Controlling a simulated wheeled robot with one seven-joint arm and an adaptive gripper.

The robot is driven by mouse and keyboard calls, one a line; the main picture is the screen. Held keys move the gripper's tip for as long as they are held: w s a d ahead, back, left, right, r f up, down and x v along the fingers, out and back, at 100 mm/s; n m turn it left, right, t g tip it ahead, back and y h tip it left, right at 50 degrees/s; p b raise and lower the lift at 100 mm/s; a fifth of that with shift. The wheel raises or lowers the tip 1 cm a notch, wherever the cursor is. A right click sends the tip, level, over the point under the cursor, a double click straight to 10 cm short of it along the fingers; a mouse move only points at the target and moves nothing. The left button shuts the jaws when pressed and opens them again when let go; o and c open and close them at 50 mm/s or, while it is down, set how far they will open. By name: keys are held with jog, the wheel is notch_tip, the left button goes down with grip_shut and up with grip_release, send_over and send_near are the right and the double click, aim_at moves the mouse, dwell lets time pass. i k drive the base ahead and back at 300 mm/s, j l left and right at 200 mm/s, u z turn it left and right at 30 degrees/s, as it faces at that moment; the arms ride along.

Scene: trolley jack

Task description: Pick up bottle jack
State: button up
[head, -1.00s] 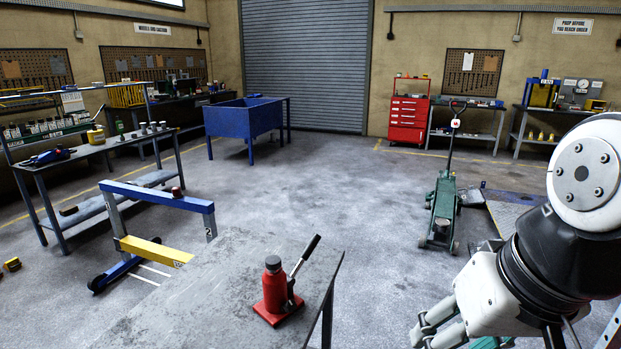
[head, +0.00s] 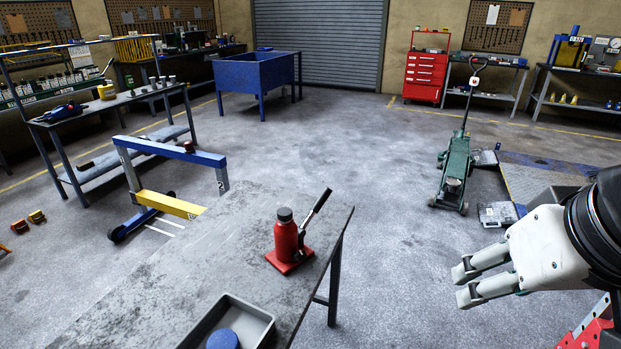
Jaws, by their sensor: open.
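The bottle jack (head: 287,238) is red with a dark cap, a square red base and a dark lever slanting up to the right. It stands upright near the right edge of the grey metal table (head: 190,262). My gripper (head: 460,283) is to the right of the table, pointing left, with its two fingers apart and nothing between them. It is well clear of the jack. Nothing hides the jack.
A grey tray (head: 262,322) holding a blue round thing (head: 223,339) is at the table's front. A green trolley jack (head: 455,170) stands on the floor behind. A blue and yellow frame (head: 170,203) stands left of the table. The floor between table and gripper is clear.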

aim_at(287, 242)
jog(key=i+l+u, duration=0.3)
jog(key=i, duration=0.3)
jog(key=i+l+u, duration=0.3)
jog(key=i, duration=0.25)
jog(key=l, duration=0.1)
